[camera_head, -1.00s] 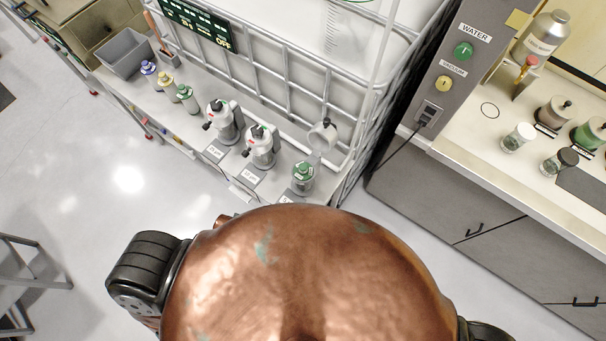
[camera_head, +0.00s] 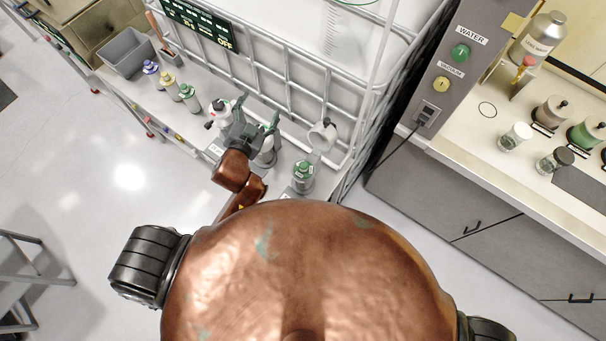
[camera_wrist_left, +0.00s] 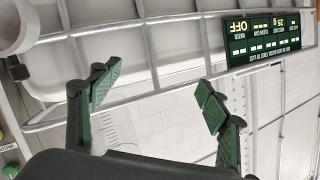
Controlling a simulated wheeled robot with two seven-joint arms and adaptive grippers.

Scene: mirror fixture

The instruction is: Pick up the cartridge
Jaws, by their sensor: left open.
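I cannot tell for certain which thing is the cartridge. Candidates on the narrow counter are two white-topped grey devices, the left one (camera_head: 219,114) and the right one (camera_head: 265,157), and a clear container with a green cap (camera_head: 303,176). My left gripper (camera_head: 258,115) is above the two devices and partly hides both. In the left wrist view it is open (camera_wrist_left: 155,92), with green finger pads apart and nothing between them. The white wire cage and a dark display fill that view behind it. My right gripper is out of view.
Several capped bottles (camera_head: 170,82) and a grey bin (camera_head: 127,53) stand further left. The white wire cage (camera_head: 300,75) rises behind the counter. A tilted white cup (camera_head: 322,134) is at its right. A grey WATER/VACUUM panel (camera_head: 455,50) and another counter stand right.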

